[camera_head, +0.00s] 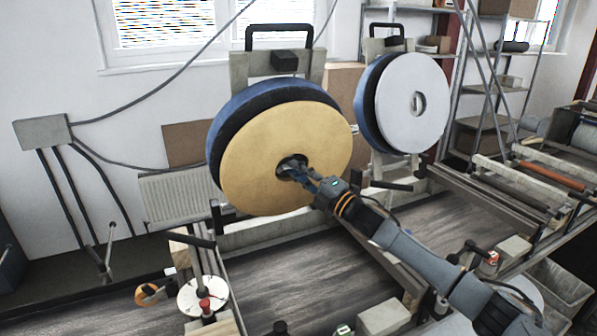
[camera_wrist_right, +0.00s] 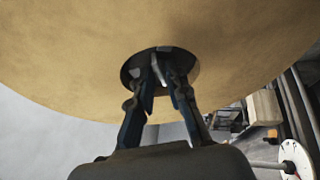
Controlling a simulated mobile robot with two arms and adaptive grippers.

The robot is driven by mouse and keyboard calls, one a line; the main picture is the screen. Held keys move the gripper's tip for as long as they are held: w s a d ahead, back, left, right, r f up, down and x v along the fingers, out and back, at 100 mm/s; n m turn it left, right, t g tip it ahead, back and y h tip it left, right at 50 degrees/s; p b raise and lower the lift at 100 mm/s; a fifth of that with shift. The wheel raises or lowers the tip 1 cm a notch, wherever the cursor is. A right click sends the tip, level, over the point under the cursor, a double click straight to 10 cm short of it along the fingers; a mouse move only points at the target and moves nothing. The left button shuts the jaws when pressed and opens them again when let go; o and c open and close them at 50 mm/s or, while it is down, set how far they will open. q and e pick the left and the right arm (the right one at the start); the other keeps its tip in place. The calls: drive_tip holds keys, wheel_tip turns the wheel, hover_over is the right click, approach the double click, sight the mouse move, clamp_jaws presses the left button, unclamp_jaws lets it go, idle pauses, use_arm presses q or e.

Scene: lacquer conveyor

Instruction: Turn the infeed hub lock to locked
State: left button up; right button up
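The infeed hub (camera_head: 291,166) is a dark round recess in the middle of a large gold-coloured roll (camera_head: 250,140) on a stand. My right gripper (camera_head: 297,174) reaches into it from the lower right. In the right wrist view its fingers (camera_wrist_right: 163,78) are inside the dark hub opening (camera_wrist_right: 135,66). A small light grey lever-like part, the hub lock (camera_wrist_right: 157,70), stands between the fingertips. I cannot tell whether both fingers touch it. The lock's angle is hard to make out. My left gripper is not in view.
A second stand with a white roll (camera_head: 412,103) is at the back right. Black crank-like handles (camera_head: 193,238) and a white dial plate (camera_head: 203,296) are at the front left; the dial also shows in the wrist view (camera_wrist_right: 294,158). The dark bed (camera_head: 300,275) below is largely clear.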

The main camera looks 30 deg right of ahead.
clamp_jaws()
drive_tip(key=shift+f, duration=0.1)
drive_tip(key=shift+w+a+f+m+t+h+b, duration=0.15)
drive_tip(key=shift+m+t+h+b, duration=1.2)
drive_tip(key=shift+m, duration=2.55)
drive_tip(key=shift+a+f+m+t+h+b, duration=0.2)
drive_tip(key=shift+m+t+h+b, duration=0.4)
drive_tip(key=shift+m+h+b, duration=1.8)
drive_tip(key=shift+w+a+f+m+t+h+b, duration=0.15)
drive_tip(key=shift+m+t+h+b, duration=0.6)
drive_tip(key=shift+m+b, duration=3.1)
drive_tip(key=m+p, duration=0.3)
drive_tip(key=m, duration=0.1)
drive_tip(key=shift+s, duration=0.1)
